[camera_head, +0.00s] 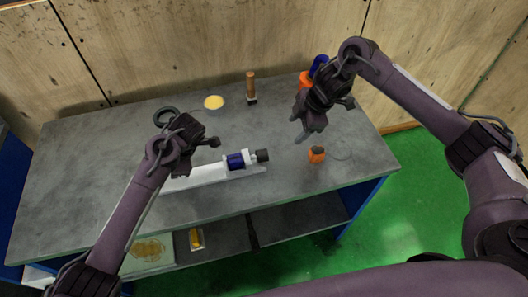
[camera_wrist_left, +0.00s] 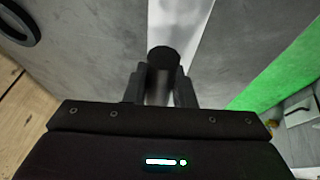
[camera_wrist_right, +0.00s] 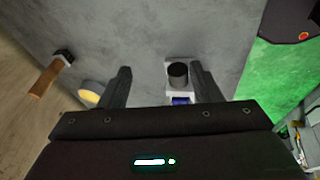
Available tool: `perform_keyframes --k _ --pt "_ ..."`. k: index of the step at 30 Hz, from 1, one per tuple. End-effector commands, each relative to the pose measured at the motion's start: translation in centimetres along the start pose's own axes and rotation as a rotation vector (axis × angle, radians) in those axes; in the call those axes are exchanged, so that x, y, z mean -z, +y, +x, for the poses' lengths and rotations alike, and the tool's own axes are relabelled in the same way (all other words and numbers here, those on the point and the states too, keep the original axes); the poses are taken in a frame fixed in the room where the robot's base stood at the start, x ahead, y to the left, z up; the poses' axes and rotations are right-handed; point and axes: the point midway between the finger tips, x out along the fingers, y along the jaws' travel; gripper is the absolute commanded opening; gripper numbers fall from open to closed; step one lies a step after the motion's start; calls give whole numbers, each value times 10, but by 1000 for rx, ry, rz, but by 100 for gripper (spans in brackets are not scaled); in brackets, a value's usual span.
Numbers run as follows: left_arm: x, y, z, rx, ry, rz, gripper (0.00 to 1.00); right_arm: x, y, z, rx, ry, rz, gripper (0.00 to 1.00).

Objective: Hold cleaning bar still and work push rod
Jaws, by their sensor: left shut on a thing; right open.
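The cylindrical grinder has a white base (camera_head: 200,178), a blue barrel (camera_head: 236,160) and a dark round end (camera_head: 263,156). My left gripper (camera_head: 212,143) is shut on a dark cylindrical piece, whose round end (camera_wrist_left: 164,57) shows between the fingers in the left wrist view; I cannot tell if this is the cleaning bar or the push rod. My right gripper (camera_head: 305,137) is open and empty, above the table to the right of the grinder. The right wrist view shows the dark end (camera_wrist_right: 178,73) and blue barrel (camera_wrist_right: 180,100) between the open fingers, apart from them.
The grey table (camera_head: 90,165) holds a black ring (camera_head: 166,117), a yellow disc (camera_head: 214,102) and a wooden-handled brush (camera_head: 251,85) at the back. An orange item (camera_head: 317,154) with a wire lies near the right edge. Blue and orange items (camera_head: 319,65) stand behind my right gripper.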

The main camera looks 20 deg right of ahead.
Motion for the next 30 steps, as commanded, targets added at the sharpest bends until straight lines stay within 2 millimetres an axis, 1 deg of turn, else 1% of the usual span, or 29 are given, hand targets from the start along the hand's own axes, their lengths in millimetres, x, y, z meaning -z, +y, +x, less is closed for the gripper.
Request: perform_keyframes --k 1,3,6,8,11,21,24,27,30 --pt "0 0 1 0 0 -2 0 20 -6 -2 19 39 -31 58" --pt "0 0 1 0 0 -2 0 39 -12 -4 42 80 -59 58" --pt "0 0 1 0 0 -2 0 53 -19 -4 61 109 -77 58" --pt "0 0 1 0 0 -2 0 56 -20 -1 66 116 -81 58" --pt "0 0 1 0 0 -2 0 59 -22 12 68 118 -81 58" --pt "1 0 0 1 0 -2 0 65 -26 78 68 117 -79 58" --pt "1 0 0 1 1 -2 0 67 -27 94 67 115 -80 58" --pt "1 0 0 1 1 -3 0 68 -27 104 65 115 -79 58" --pt "1 0 0 1 1 -2 0 68 -28 110 64 115 -80 58"
